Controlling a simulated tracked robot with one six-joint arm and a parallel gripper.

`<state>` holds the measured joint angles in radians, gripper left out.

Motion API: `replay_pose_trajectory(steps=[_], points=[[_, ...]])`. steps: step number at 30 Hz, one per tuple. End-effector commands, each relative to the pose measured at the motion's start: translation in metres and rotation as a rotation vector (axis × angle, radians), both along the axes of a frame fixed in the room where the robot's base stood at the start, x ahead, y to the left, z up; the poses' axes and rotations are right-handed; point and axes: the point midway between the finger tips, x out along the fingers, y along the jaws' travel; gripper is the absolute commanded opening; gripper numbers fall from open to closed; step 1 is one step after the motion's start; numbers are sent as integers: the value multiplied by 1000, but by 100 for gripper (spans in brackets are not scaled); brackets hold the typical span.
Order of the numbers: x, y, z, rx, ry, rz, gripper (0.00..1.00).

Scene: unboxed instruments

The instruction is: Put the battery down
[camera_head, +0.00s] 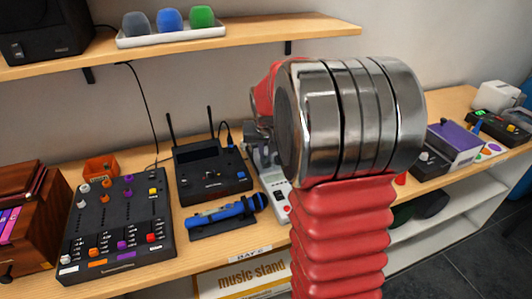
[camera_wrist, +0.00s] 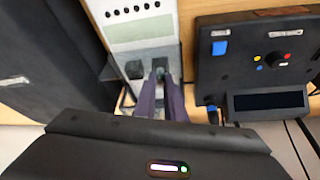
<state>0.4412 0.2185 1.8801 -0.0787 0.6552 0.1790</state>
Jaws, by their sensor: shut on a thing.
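My gripper (camera_wrist: 161,84) shows in the wrist view with its two dark purple fingers close together. It is shut on a small dark thing, taken to be the battery (camera_wrist: 160,73), of which only a little shows between the fingertips. The fingertips are over or at a grey part beside a white panel (camera_wrist: 140,22) with a row of black dots. I cannot tell whether the battery touches that part. In the head view my arm hides most of the gripper and the battery. A pale device (camera_head: 279,188) with a red button shows partly behind my arm.
A black receiver with two antennas (camera_head: 211,170) stands left of the pale device; it is also close right of my gripper in the wrist view (camera_wrist: 255,62). A blue microphone (camera_head: 222,213) lies in front. A black mixer (camera_head: 118,225) stands left. A shelf (camera_head: 255,38) runs above.

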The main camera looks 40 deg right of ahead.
Motion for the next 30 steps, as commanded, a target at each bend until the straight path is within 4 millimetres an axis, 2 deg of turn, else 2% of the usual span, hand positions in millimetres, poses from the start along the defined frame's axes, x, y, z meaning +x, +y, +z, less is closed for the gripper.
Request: replay_pose_trajectory(steps=[2, 3, 11, 22, 26, 30], points=[[0, 0, -2, 0, 0, 0, 0], [0, 0, -2, 0, 0, 0, 11], [0, 0, -2, 1, 1, 0, 28], [-1, 1, 4, 0, 0, 0, 28], [-5, 3, 16, -1, -2, 0, 28], [-11, 8, 36, -1, -4, 0, 28]])
